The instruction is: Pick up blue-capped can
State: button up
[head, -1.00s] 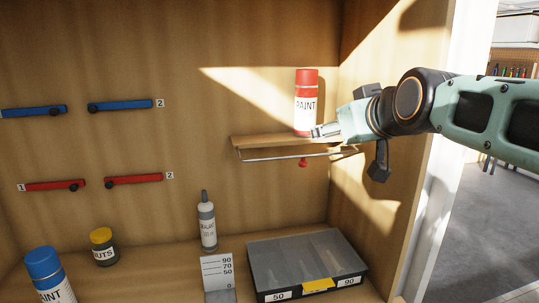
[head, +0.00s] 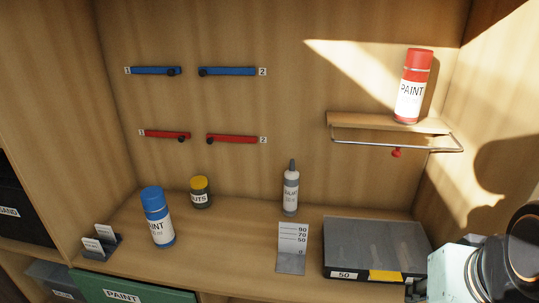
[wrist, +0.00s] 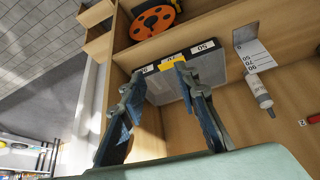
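The blue-capped can (head: 157,217) is a white-labelled paint can standing upright on the left part of the bench. A red-capped paint can (head: 412,86) stands on the small wall shelf at the upper right. My gripper (wrist: 156,77) is open in the wrist view, with its two fingers apart and nothing between them. It points toward the grey case. In the head view only part of my arm shows at the lower right, far from the blue-capped can. The blue-capped can is not visible in the wrist view.
A yellow-lidded jar (head: 200,192), a sealant bottle (head: 291,188), a grey measuring stand (head: 292,250) and a grey case (head: 375,250) stand on the bench. A small card holder (head: 101,243) is left of the can. The wall shelf (head: 365,122) juts out at right.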

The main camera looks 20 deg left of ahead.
aim_at(159, 222)
jog(key=u, duration=1.85)
jog(key=i+j+z, duration=0.25)
jog(key=i+j, duration=0.5)
jog(key=j, duration=0.1)
